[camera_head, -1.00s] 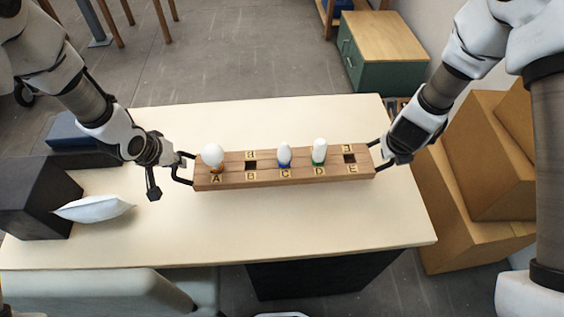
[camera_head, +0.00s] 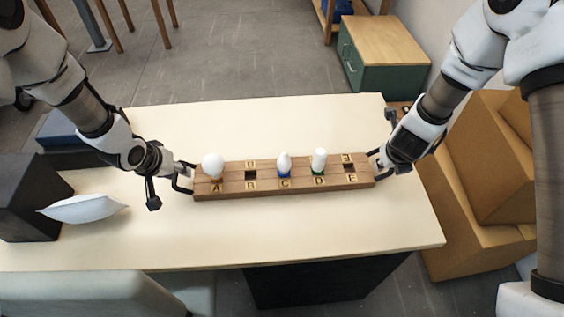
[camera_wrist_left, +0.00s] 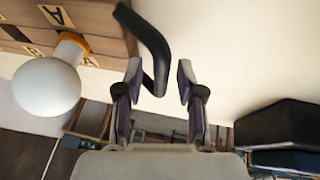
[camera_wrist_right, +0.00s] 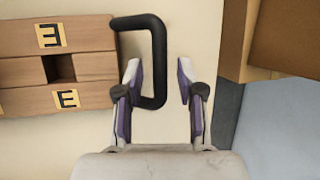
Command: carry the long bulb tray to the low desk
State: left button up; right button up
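The long wooden bulb tray (camera_head: 232,191) appears level over the pale low desk (camera_head: 300,235); I cannot tell for sure whether it touches the top. A round bulb (camera_head: 212,165) with an orange base stands at A, a blue-based bulb (camera_head: 284,163) at C and a green-based bulb (camera_head: 319,160) at D. Slots B and E are empty. My left gripper (camera_wrist_left: 160,72) is open, its fingers apart on either side of the left black handle (camera_wrist_left: 150,35). My right gripper (camera_wrist_right: 158,70) is open, with the right black handle (camera_wrist_right: 158,45) between its fingers and gaps visible.
A white pillow (camera_head: 85,208) and a dark box (camera_head: 25,195) are on the left of the desk. Cardboard boxes (camera_head: 480,220) stand right of it. A green cabinet (camera_head: 390,85) is at the back. The desk is clear behind and in front of the tray.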

jog(key=shift+r, duration=0.2)
pick_arm(q)
jog(key=v, duration=1.2)
pick_arm(e)
jog(key=v, duration=1.1)
jog(key=shift+s+r, duration=0.25)
